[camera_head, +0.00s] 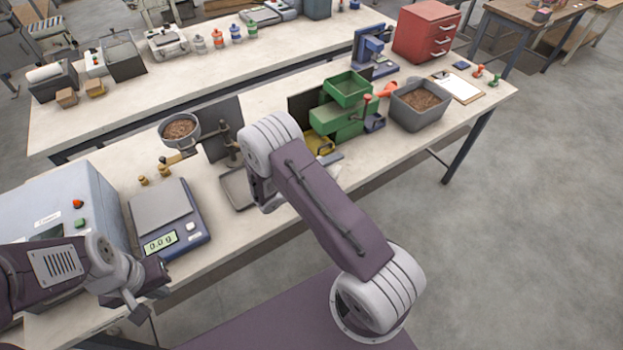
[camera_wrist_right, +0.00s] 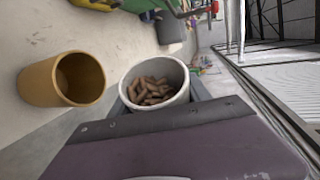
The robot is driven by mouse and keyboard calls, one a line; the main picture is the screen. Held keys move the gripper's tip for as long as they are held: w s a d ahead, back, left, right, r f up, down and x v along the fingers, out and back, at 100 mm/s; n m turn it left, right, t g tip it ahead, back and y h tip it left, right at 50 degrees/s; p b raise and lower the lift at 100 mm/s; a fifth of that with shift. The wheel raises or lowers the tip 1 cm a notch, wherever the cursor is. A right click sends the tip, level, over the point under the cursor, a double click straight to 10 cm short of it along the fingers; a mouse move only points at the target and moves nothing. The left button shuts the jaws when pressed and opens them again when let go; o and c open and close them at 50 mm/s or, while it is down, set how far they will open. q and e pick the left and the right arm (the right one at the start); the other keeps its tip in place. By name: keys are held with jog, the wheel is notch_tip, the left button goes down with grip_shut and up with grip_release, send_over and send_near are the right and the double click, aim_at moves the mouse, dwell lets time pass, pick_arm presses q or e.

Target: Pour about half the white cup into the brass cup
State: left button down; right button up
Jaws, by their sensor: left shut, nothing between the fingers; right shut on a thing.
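The white cup (camera_wrist_right: 153,86) holds several brown pellets and shows in the right wrist view. My right gripper (camera_wrist_right: 160,103) is shut on it, with dark finger parts at both sides. The brass cup (camera_wrist_right: 62,80) lies to its left in that view, apart from it, with its open mouth towards the white cup. No pellets are visible in the part of its inside that shows. In the head view my right arm hides both cups. My left gripper (camera_head: 150,290) is shut and empty at the lower left, in front of the grey machine.
A scale (camera_head: 168,218) reading 0.0 g stands on the bench left of my right arm. A pan of pellets (camera_head: 180,130) is behind it. Green bins (camera_head: 337,120) and a grey tub of pellets (camera_head: 419,104) stand to the right. A grey machine (camera_head: 62,205) is at the left.

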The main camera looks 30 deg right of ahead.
jog(key=shift+r+n+h+p, duration=0.25)
jog(key=shift+n+h+p, duration=0.05)
jog(key=shift+n+h, duration=0.1)
dwell(1.2)
jog(key=shift+w+a+f+n+h+b, duration=0.15)
jog(key=shift+w+f+n+h+b, duration=0.15)
jog(key=shift+f+n+b, duration=0.25)
dwell(1.6)
jog(key=shift+w+a+r+n+g+h, duration=0.2)
jog(key=shift+r+n+h, duration=0.2)
jog(key=shift+n, duration=0.35)
jog(key=shift+w+a+r+n+g+h, duration=0.1)
jog(key=shift+w+r+n+g+h, duration=0.2)
jog(key=shift+n, duration=0.4)
dwell(2.8)
